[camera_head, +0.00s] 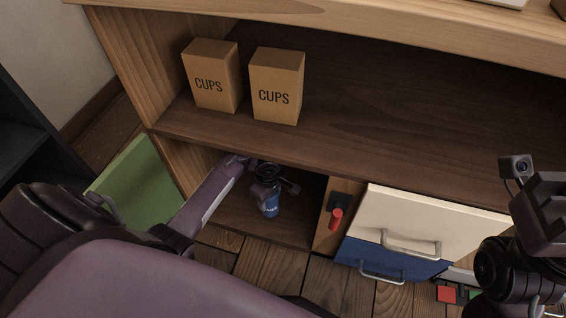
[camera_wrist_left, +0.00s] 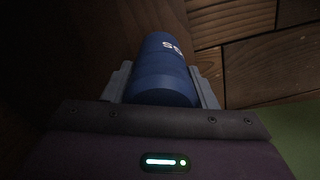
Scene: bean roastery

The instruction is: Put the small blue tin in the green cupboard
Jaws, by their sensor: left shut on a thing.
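The small blue tin (camera_head: 270,208) is inside the low compartment of the wooden counter, near its floor. My left gripper (camera_head: 266,192) reaches in from the left and is shut on the tin. In the left wrist view the blue tin (camera_wrist_left: 163,72), with white lettering, sits between the two grey fingers (camera_wrist_left: 162,92). The green cupboard door (camera_head: 138,186) stands open at the left of that compartment. I cannot tell whether the tin touches the compartment floor. At the right edge, part of my right arm shows, but its fingertips cannot be made out.
Two brown CUPS boxes (camera_head: 276,86) stand on the shelf (camera_head: 370,130) above. Right of the compartment are a red-handled item (camera_head: 336,218), a cream drawer (camera_head: 425,220) and a blue drawer (camera_head: 385,262). Wooden floor (camera_head: 270,262) lies in front. A dark shelf unit (camera_head: 30,135) is at far left.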

